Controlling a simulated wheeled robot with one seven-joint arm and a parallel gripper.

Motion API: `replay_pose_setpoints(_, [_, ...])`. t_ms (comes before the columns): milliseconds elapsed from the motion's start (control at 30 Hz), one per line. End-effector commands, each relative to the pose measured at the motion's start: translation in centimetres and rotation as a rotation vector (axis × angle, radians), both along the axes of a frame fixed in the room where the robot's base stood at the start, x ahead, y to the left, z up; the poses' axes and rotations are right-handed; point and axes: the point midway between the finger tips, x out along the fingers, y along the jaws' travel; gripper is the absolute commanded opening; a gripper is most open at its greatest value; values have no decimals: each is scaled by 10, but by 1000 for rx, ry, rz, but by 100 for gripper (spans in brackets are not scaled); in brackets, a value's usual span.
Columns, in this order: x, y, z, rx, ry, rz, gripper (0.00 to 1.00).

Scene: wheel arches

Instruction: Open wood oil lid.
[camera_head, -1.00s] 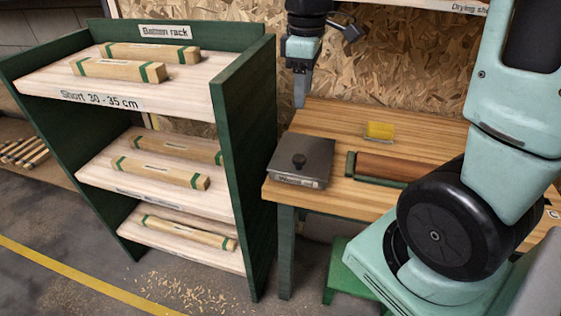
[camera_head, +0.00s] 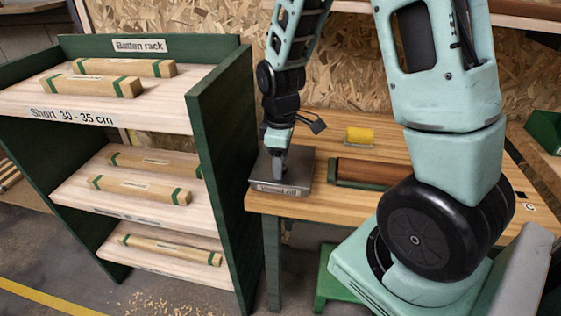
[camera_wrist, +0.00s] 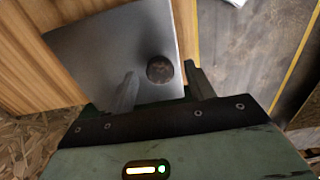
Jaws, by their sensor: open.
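The wood oil box has a flat grey metal lid (camera_head: 297,170) and stands at the left end of the wooden table. Its front carries a label, too small here to read surely. In the wrist view the lid (camera_wrist: 95,50) shows a dark round knob (camera_wrist: 159,69). My gripper (camera_head: 280,172) points down over the lid in the head view, and hides the knob there. In the wrist view my gripper (camera_wrist: 162,82) is open, with one finger on each side of the knob and gaps between. The lid sits flat on the box.
A green-ended tray with a brown inside (camera_head: 360,173) lies right of the box, with a yellow block (camera_head: 359,135) behind it. The batten rack (camera_head: 221,170) stands close on the left. The table's front edge (camera_head: 330,206) is near the box.

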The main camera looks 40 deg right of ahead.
Motion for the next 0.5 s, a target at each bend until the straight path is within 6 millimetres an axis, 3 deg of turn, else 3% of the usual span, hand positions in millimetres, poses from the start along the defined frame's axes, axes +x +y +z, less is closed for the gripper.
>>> replay_pose_setpoints(367, [0,0,-5,0,0,1,54])
replay_pose_setpoints(500, [0,0,-5,0,0,1,15])
